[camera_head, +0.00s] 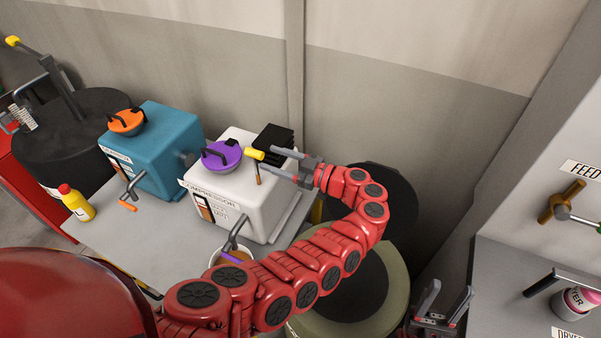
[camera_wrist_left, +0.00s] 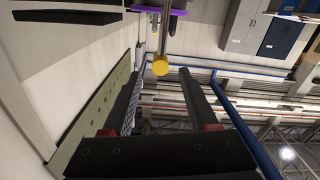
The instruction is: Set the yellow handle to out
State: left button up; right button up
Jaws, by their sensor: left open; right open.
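The yellow handle (camera_head: 254,153) is a short yellow grip on a metal rod at the right side of the white compressor box (camera_head: 228,168). In the left wrist view its round yellow end (camera_wrist_left: 160,65) shows ahead, between the two finger lines. My left gripper (camera_head: 273,161) is open and empty, just right of the handle, with its fingers pointing left toward it. I cannot tell whether a finger touches the handle. My right gripper (camera_head: 450,289) is open and empty at the lower right, far from the handle.
A purple lid (camera_head: 221,154) and black fins (camera_head: 274,139) sit on the white box. A blue box (camera_head: 155,150) with an orange lid (camera_head: 127,121) and a yellow bottle (camera_head: 76,203) stand left. A black drum (camera_head: 72,125) carries another yellow-tipped lever. A grey wall is behind.

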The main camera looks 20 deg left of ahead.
pick_arm(q)
jog(key=s+d+b, duration=0.1)
jog(key=d+b, duration=0.3)
jog(key=d, duration=0.4)
jog(key=shift+d, duration=0.1)
dwell(0.4)
